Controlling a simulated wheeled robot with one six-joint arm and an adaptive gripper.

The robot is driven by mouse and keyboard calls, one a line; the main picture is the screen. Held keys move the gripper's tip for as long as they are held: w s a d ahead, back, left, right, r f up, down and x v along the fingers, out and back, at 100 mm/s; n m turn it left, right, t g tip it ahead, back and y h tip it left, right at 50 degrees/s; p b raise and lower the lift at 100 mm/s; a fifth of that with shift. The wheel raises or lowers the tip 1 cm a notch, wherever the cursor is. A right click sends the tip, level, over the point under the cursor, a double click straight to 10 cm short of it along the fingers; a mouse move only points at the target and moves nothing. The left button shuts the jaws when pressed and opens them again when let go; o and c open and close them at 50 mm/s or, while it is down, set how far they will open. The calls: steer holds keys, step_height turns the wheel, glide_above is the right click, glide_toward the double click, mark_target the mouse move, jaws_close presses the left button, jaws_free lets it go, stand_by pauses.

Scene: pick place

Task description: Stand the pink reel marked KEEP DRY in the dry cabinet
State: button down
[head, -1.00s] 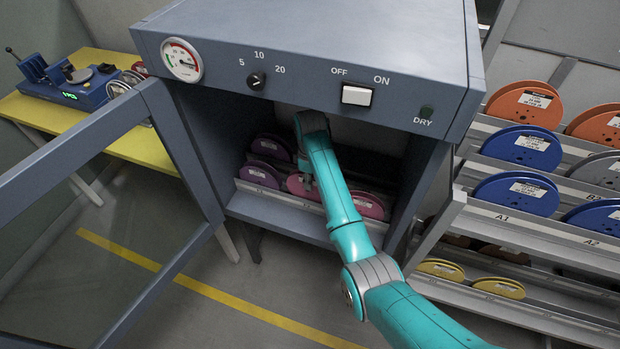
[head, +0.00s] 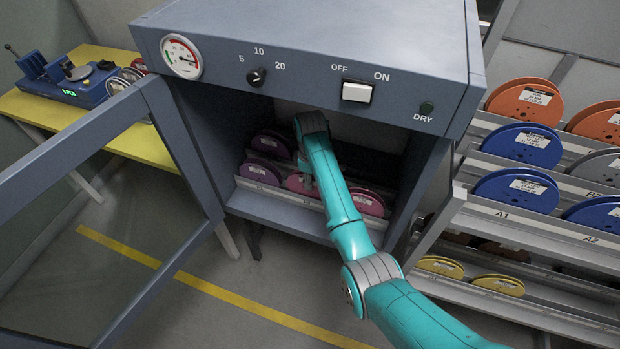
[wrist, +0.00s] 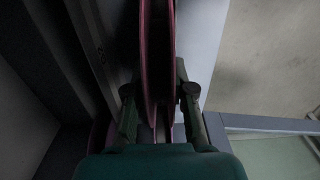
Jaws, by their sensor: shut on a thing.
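The dry cabinet (head: 320,45) stands with its door (head: 85,165) swung open to the left. My arm reaches inside it. My gripper (wrist: 158,100) is shut on a pink reel (wrist: 157,60), whose rim stands edge-on between the two fingers in the wrist view. In the head view this reel (head: 300,185) shows partly behind my arm, upright in the front row of the rack, between a purple reel and another pink one. No KEEP DRY mark is readable on it. I cannot tell whether it rests on the rack floor.
A purple reel (head: 262,172) stands left of the held one and a pink reel (head: 367,203) right of it. More purple reels (head: 270,143) stand behind. A shelf rack (head: 500,222) with blue and orange reels is at the right. A yellow table (head: 95,115) is at the left.

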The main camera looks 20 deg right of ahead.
steer(key=shift+f, duration=0.1)
steer(key=c, duration=0.6)
jaws_free()
steer(key=shift+r, duration=4)
